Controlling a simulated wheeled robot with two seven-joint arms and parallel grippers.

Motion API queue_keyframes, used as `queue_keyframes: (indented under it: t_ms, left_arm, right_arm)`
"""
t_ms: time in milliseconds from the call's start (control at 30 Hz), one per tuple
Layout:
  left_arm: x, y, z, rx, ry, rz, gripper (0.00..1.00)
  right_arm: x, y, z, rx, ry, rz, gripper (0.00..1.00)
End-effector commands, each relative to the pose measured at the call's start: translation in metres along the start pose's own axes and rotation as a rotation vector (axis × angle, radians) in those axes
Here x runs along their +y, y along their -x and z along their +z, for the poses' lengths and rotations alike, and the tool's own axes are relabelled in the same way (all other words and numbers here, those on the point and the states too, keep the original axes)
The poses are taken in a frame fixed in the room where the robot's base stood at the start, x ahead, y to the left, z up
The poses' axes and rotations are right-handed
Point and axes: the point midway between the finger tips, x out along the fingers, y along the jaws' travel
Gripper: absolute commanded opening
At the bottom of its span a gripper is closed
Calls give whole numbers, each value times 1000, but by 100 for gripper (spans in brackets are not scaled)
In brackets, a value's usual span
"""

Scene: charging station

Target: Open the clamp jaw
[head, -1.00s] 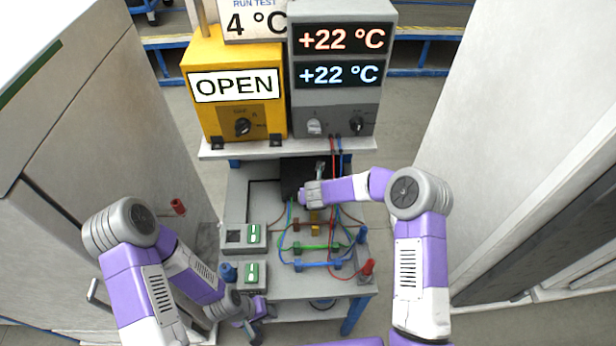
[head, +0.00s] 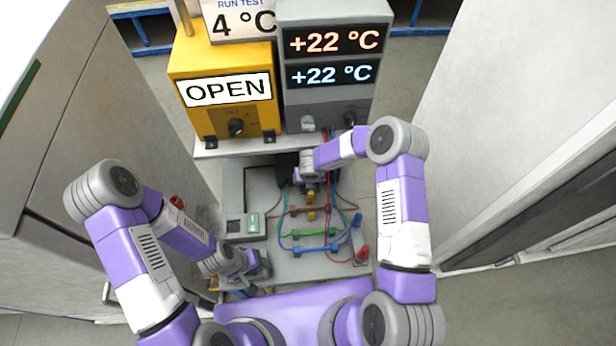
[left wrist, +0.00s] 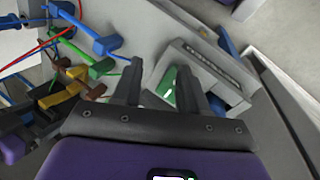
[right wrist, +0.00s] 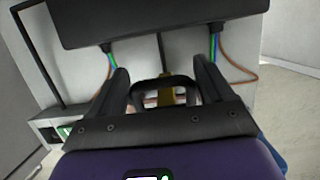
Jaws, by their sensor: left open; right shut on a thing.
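The clamp is on the bench panel (head: 350,200). Its dark block (head: 287,168) is partly hidden by my right arm in the head view and spans the top of the right wrist view (right wrist: 160,22). My right gripper (head: 307,178) is shut on a black loop-shaped handle (right wrist: 163,86) below that block. A thin rod and a yellow piece (right wrist: 167,72) show behind the handle. Whether the jaw is open cannot be told. My left gripper (left wrist: 162,82) is open and empty, in front of a box with a green switch (left wrist: 168,90); it is low left in the head view (head: 262,268).
Brown, yellow, green (head: 315,232) and blue (head: 315,248) bars with loose cables lie on the panel. A red post (head: 362,253) stands at right. Behind are a yellow OPEN box (head: 222,88) and a temperature display (head: 333,65). Tall cabinets flank the bench.

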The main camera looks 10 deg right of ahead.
Motion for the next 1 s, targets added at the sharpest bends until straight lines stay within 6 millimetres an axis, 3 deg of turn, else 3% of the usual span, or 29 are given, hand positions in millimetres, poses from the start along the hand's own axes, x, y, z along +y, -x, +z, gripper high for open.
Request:
queue_keyframes:
  t_ms: [233, 267, 333, 667, 933, 1000]
  left_arm:
    - [0, 0, 0, 0, 0, 0, 43]
    - [0, 0, 0, 0, 0, 0, 43]
    - [0, 0, 0, 0, 0, 0, 43]
    - [0, 1, 0, 0, 0, 0, 43]
    - [10, 25, 1, 0, 0, 0, 43]
    - [6, 17, 0, 2, -1, 0, 43]
  right_arm:
    - [0, 0, 1, -3, 1, 1, 26]
    - [0, 0, 1, -3, 1, 1, 83]
    - [0, 0, 1, -3, 1, 1, 94]
    - [0, 2, 1, -1, 1, 0, 95]
    - [3, 34, 8, -3, 6, 2, 95]
    - [9, 30, -1, -1, 17, 5, 95]
